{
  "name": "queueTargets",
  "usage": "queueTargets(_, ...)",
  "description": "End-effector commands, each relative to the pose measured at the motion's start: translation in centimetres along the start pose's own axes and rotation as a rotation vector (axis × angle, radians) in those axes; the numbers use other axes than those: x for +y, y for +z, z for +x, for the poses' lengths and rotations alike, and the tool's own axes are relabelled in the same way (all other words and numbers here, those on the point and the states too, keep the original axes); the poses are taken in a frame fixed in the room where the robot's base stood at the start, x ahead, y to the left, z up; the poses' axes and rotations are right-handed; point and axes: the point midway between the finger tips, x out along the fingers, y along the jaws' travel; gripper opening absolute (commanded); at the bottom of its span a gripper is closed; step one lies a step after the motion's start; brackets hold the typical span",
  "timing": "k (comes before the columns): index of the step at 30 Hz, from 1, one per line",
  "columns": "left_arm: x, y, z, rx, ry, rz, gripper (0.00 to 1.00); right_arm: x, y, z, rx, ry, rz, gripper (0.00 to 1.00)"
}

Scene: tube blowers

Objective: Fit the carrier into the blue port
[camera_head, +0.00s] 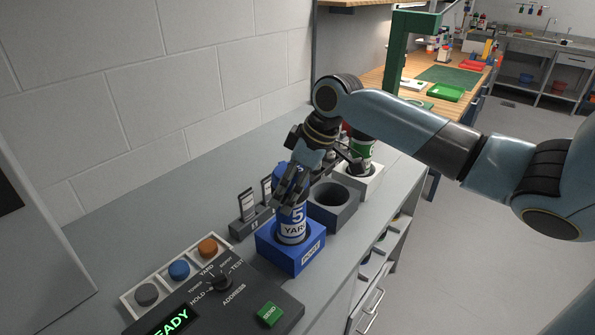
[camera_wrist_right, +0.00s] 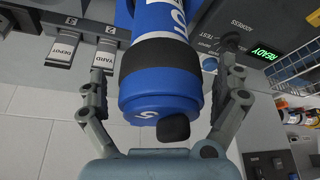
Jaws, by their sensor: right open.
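The carrier (camera_head: 292,228), a blue cylinder with a white "5" and a white label, stands about upright in the blue port (camera_head: 291,254), a square block on the counter. Its lower end is hidden inside the block. My right gripper (camera_head: 290,190) is at the carrier's upper end and hides part of it. In the right wrist view, the carrier (camera_wrist_right: 160,70) with its dark band and blue end lies between the open fingers (camera_wrist_right: 163,75), with a gap on each side. My left gripper is not in view.
A dark grey port (camera_head: 333,205) with an empty round hole stands behind the blue one. A white port (camera_head: 362,183) holds a green-topped cylinder (camera_head: 361,150). Tagged levers (camera_head: 250,214) stand left of the blue port. A control panel (camera_head: 215,300) with a lit display is in front.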

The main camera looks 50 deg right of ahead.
Motion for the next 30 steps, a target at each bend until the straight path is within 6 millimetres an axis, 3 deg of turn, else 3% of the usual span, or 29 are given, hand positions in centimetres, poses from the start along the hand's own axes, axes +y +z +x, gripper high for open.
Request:
queueTargets(9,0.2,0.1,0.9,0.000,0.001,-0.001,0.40,0.2,0.1,-6.6,-0.002,0.007,-0.008,1.00)
queueTargets(15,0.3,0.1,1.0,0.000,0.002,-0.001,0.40,0.2,0.1,-9.9,-0.003,0.005,-0.004,1.00)
queueTargets(21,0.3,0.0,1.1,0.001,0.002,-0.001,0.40,0.0,0.0,-11.3,-0.001,0.001,-0.002,1.00)
queueTargets(30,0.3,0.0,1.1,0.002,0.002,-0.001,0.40,0.0,0.0,-11.4,0.000,0.000,0.000,1.00)
